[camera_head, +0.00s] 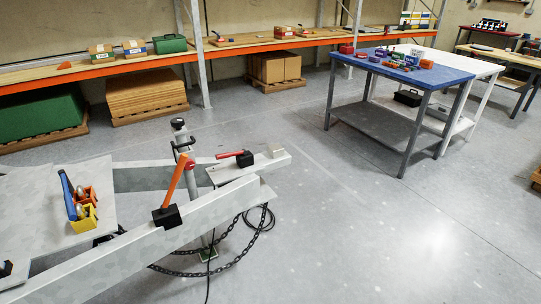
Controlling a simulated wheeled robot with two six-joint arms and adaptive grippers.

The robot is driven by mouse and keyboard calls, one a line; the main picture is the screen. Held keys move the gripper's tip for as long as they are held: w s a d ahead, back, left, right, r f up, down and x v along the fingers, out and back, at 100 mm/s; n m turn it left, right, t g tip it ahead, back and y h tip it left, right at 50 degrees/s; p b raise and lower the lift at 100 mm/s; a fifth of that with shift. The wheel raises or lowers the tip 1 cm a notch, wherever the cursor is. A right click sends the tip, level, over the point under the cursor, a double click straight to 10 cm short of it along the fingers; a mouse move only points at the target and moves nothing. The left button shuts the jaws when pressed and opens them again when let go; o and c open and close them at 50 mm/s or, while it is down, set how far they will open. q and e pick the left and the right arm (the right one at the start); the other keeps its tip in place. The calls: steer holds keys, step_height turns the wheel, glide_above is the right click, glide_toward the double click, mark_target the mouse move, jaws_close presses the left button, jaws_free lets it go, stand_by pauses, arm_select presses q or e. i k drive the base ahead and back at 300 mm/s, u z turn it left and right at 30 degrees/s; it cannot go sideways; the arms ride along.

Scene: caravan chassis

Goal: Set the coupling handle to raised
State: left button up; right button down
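The caravan chassis (215,205) has a pale grey drawbar that reaches to the right. Near its tip, a short red handle (230,154) with a black block (246,160) lies close to level, pointing left; it looks like the coupling handle. A small cream block (276,150) sits at the drawbar's end. Further back, a longer orange lever (175,179) stands steeply tilted from a black base (167,216); it looks like a handbrake lever. Neither of my grippers shows in the head view, and nothing is seen touching the red handle.
An upright jockey post (181,145) stands beside the drawbar. A chain (225,268) and a black cable (262,220) hang below it. A blue-topped table (420,70) stands at the back right. The right floor is clear.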

mark_target(224, 156)
steer(key=z, duration=0.15)
steer(key=i, duration=1.1)
steer(key=u, duration=1.05)
steer(key=i, duration=0.55)
steer(key=u, duration=0.6)
